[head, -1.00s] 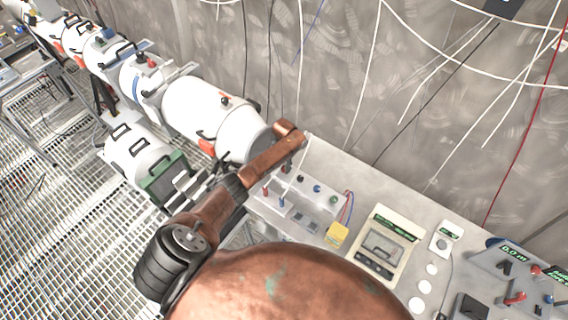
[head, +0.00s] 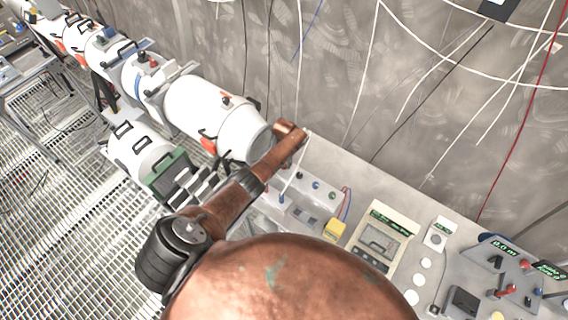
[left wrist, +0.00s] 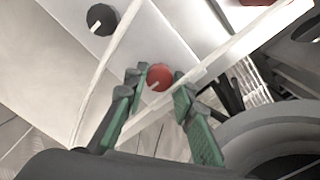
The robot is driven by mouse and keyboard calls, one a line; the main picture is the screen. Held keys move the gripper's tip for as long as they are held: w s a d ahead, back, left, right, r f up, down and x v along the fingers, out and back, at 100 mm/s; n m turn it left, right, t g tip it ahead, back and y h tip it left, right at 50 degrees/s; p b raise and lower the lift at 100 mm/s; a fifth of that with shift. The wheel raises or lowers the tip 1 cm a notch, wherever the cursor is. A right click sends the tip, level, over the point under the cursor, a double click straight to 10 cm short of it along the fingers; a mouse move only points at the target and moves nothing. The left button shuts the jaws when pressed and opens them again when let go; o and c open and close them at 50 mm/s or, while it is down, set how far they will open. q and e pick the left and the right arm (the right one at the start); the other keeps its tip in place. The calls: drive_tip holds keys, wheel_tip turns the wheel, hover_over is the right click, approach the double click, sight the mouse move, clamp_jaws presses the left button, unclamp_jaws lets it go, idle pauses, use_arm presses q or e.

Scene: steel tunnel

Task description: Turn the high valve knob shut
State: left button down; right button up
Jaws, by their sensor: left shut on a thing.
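A round red knob (left wrist: 159,77) with a white pointer line shows in the left wrist view, on a pale panel (left wrist: 172,35). My left gripper (left wrist: 160,84) has its green-padded fingers on either side of this knob and is shut on it. A black knob (left wrist: 101,19) with a white pointer line sits farther up and left on the same panel. In the head view my copper-coloured left arm reaches up from the bottom and hides much of the work area, so I cannot make out the held knob there. My right gripper is not in view.
A pale bench carries a beige meter box (head: 382,240), a yellow block (head: 334,229) and a grey control panel (head: 500,268) at right. White cylinders (head: 205,108) line the wall at left. Cables hang on the wall.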

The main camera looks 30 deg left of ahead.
use_arm(q)
drive_tip(key=shift+w+r, duration=0.1)
drive_tip(key=shift+w, duration=0.05)
idle(0.3)
drive_tip(key=c, duration=1.6)
unclamp_jaws()
wheel_tip(320, 180, up, 12)
